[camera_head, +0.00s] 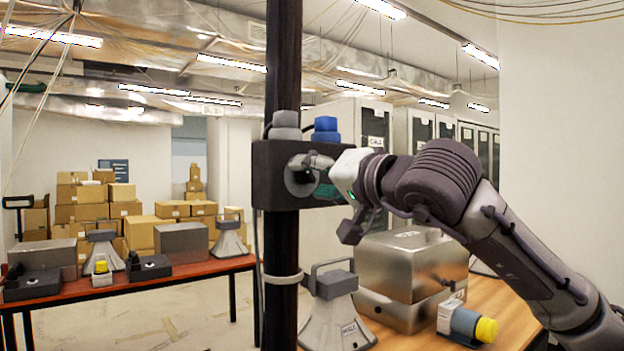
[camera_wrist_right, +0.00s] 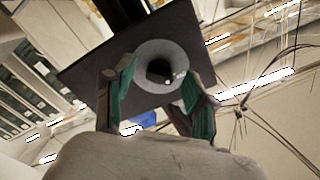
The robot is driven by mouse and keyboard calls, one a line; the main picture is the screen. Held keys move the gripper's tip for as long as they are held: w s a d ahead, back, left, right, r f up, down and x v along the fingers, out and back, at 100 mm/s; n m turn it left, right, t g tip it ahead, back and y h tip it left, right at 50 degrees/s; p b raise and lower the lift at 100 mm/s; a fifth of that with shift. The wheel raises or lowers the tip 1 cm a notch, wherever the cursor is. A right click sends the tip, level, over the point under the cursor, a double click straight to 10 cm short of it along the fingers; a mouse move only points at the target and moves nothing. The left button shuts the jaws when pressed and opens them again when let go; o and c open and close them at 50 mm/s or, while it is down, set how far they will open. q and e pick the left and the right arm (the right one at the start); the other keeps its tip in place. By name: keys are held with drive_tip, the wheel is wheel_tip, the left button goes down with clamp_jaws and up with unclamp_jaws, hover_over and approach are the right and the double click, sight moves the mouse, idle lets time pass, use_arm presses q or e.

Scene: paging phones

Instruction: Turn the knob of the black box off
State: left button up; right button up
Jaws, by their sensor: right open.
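The black box (camera_head: 267,158) is mounted on a dark vertical post, with grey and blue connectors on its top. Its front has a round knob with a pale grey ring and a dark centre, seen in the right wrist view (camera_wrist_right: 148,52). In the head view the knob is partly hidden by my right gripper (camera_head: 313,176), which is at the box's front. In the right wrist view my open right gripper (camera_wrist_right: 158,76) has its green-padded fingers on either side of the knob. I cannot tell whether they touch it. My left gripper is not clearly seen.
A wooden table (camera_head: 515,322) below holds a metal case (camera_head: 400,265), a grey horn speaker (camera_head: 337,312) and a blue-and-yellow cylinder (camera_head: 466,326). A red table (camera_head: 190,271) at left holds more equipment. Cardboard boxes (camera_head: 140,232) are stacked behind it.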

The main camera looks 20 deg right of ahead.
drive_tip(key=v, duration=1.1)
drive_tip(key=shift+s, duration=0.1)
